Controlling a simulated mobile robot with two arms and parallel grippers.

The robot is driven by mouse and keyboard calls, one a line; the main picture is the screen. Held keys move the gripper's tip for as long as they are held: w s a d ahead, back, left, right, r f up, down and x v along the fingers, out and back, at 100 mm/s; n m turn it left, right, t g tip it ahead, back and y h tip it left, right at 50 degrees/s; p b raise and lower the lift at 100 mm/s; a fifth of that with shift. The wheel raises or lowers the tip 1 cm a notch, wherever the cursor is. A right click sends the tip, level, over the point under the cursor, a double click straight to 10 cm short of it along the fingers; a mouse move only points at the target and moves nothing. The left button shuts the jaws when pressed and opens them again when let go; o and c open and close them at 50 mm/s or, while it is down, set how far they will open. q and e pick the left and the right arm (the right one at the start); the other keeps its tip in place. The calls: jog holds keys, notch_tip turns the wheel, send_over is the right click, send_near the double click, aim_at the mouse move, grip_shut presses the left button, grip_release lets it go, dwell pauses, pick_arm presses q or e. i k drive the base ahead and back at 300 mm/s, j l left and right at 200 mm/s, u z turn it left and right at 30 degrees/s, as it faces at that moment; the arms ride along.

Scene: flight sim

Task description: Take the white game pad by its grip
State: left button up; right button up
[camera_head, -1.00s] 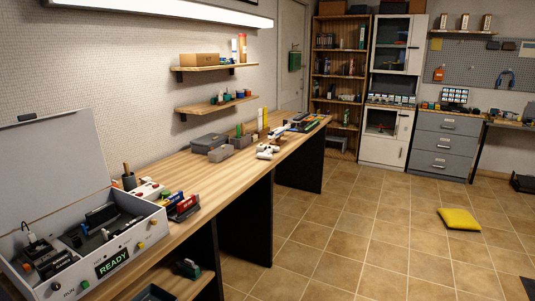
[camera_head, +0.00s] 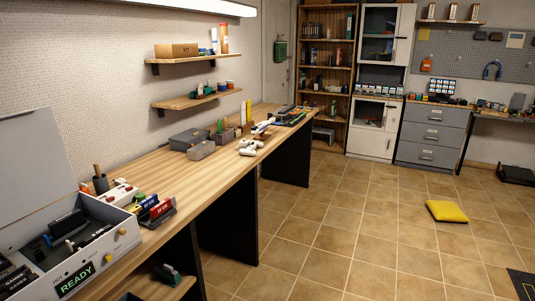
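A small white object that looks like the game pad (camera_head: 249,147) lies on the long wooden workbench (camera_head: 165,178), near its front edge and towards the far end. It is too small to make out its grip clearly. Another white, elongated thing (camera_head: 262,126) lies just behind it. Neither of my grippers is in view.
An open grey console box (camera_head: 103,248) with a READY display stands at the near left of the bench. Grey bins (camera_head: 201,149) sit beside the white object. A yellow cushion (camera_head: 446,210) lies on the tiled floor (camera_head: 340,220), which is otherwise largely clear.

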aim_at(243, 150)
jog(key=i+l+z, duration=0.15)
jog(key=i+z, duration=0.25)
jog(key=i, duration=1.45)
jog(key=i+u, duration=0.4)
jog(key=i+l+u, duration=0.25)
jog(key=u, duration=0.15)
jog(key=i+l+u, duration=0.25)
jog(key=u, duration=0.15)
jog(key=i, duration=0.1)
